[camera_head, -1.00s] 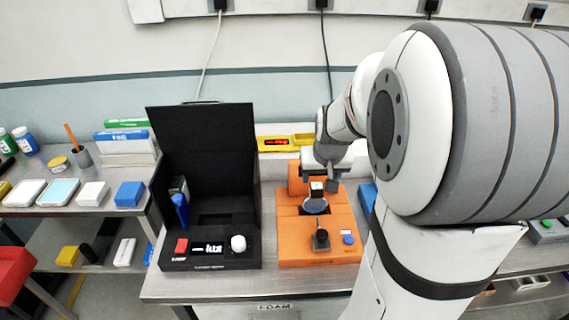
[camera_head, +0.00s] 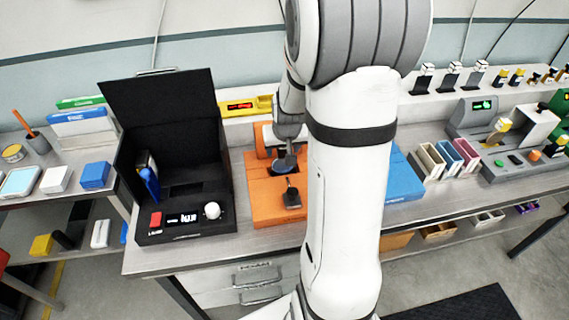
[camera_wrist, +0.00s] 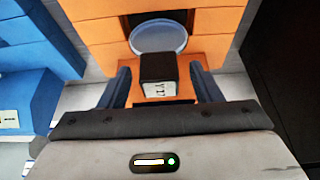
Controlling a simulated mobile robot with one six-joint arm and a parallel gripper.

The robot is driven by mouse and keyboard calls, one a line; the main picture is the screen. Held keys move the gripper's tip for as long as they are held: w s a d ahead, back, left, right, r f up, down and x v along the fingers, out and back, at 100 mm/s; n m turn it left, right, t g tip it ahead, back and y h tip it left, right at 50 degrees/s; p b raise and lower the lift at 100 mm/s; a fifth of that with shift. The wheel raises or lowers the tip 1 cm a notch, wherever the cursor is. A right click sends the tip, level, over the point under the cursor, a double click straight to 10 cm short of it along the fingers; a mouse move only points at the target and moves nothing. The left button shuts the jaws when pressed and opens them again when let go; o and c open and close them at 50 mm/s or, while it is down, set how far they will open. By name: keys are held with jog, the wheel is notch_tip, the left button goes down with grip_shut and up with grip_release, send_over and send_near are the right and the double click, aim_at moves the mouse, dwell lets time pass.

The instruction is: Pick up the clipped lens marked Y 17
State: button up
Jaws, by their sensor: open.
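The clipped lens is a pale blue round disc (camera_wrist: 158,37) with a dark block-shaped clip (camera_wrist: 158,66). The clip bears a white label (camera_wrist: 158,89) that reads Y 17 upside down in the wrist view. The lens sits at an orange fixture (camera_wrist: 95,25). My gripper (camera_wrist: 160,78) is open, with one dark finger on each side of the clip and gaps between. In the head view the lens disc (camera_head: 284,163) shows below my gripper (camera_head: 284,148); my arm covers part of the fixture (camera_head: 262,205).
A black open-lidded box (camera_head: 180,225) stands left of the orange fixture. A blue block (camera_head: 403,180), coloured trays (camera_head: 445,160) and a grey machine (camera_head: 525,160) stand to the right.

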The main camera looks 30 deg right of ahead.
jog(key=shift+c, duration=0.5)
grip_shut()
